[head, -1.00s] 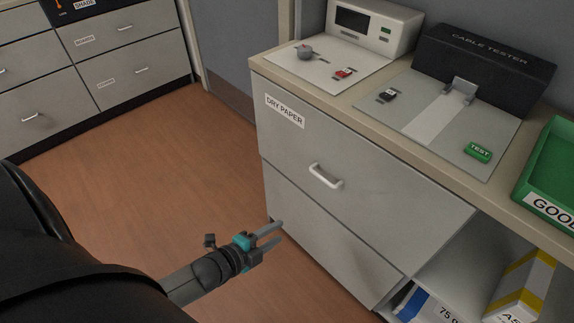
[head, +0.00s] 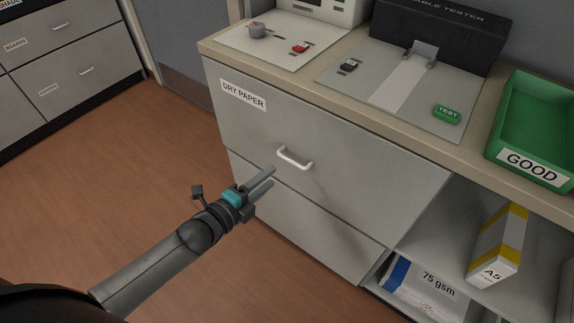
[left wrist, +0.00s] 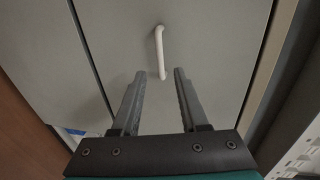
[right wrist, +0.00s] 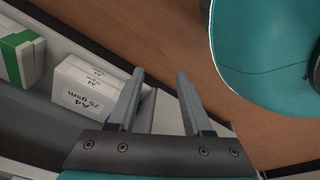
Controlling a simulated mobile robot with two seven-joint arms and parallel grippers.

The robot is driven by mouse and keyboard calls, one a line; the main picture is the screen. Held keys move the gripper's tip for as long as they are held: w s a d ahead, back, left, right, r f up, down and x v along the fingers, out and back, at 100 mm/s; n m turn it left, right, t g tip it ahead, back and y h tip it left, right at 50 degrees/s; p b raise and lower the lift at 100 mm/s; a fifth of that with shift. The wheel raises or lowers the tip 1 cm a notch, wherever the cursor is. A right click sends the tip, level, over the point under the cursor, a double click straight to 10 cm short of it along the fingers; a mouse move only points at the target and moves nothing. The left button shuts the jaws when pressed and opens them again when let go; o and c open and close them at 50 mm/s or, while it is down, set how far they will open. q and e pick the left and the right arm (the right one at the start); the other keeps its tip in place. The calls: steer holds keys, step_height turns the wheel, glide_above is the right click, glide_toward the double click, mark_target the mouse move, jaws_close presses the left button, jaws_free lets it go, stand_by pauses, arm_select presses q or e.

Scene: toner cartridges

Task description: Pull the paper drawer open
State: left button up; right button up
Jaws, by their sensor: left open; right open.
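The paper drawer (head: 340,150) is the upper grey drawer front with a DRY PAPER label (head: 243,95); it looks shut, flush with the cabinet. Its white bar handle (head: 295,159) also shows in the left wrist view (left wrist: 160,52), ahead of the fingertips and roughly centred between them. My left gripper (head: 272,176) is open and empty, just short of the handle and apart from it. It also shows in the left wrist view (left wrist: 160,73). My right gripper (right wrist: 161,73) is open and empty in the right wrist view, out of the head view.
A plain lower drawer (head: 310,220) lies under the paper drawer. The countertop above holds a cable tester (head: 440,35) and a green GOOD bin (head: 535,115). An open shelf at right holds paper packs (head: 430,285). In the right wrist view, A4 paper packs (right wrist: 88,88) sit at left.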

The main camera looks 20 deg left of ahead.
arm_select(q)
steer(key=b+x, duration=0.3)
steer(key=x, duration=0.5)
steer(key=shift+w, duration=0.25)
arm_select(e)
steer(key=w+a+r, duration=0.3)
steer(key=w+r, duration=0.1)
steer(key=shift+w+a+r, duration=0.2)
steer(key=shift+a+r, duration=0.15)
arm_select(q)
steer(key=shift+c, duration=0.4)
jaws_close()
stand_by(0.3)
